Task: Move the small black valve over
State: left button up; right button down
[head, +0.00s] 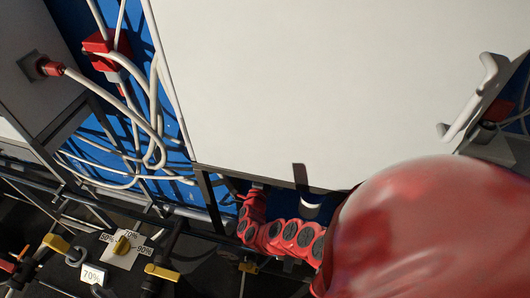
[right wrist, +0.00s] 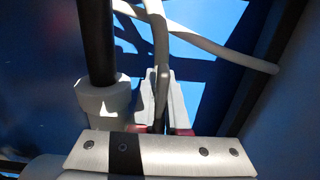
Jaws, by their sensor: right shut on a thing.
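A short black upright piece (head: 301,178) stands at the lower edge of the white panel in the head view, above a pale fitting (head: 309,205). I cannot tell if it is the small black valve. In the right wrist view, a black rod (right wrist: 96,40) enters a pale grey collar (right wrist: 103,97), left of my right gripper (right wrist: 163,78). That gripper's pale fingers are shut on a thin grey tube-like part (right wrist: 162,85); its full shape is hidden. In the head view this gripper does not show. My left gripper is in neither view.
A large white panel (head: 330,80) fills the upper middle. Tangled pale cables (head: 150,120) and a red connector block (head: 105,48) are left of it. Yellow-handled valves (head: 122,245) with percentage labels are lower left.

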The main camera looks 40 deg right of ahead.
jog(key=shift+t, duration=0.3)
jog(key=shift+a+n+t+y+b, duration=0.25)
jog(key=shift+n+t+y+b, duration=0.15)
jog(key=shift+n+t+y, duration=0.35)
jog(key=shift+a+n+t+y+b, duration=0.25)
jog(key=shift+n+t+y+b, duration=0.15)
jog(key=shift+n+y, duration=0.5)
jog(key=shift+m, duration=0.25)
jog(key=c, duration=1.2)
grip_release()
jog(key=shift+s, duration=0.1)
jog(key=v, duration=0.7)
jog(key=shift+s, duration=0.2)
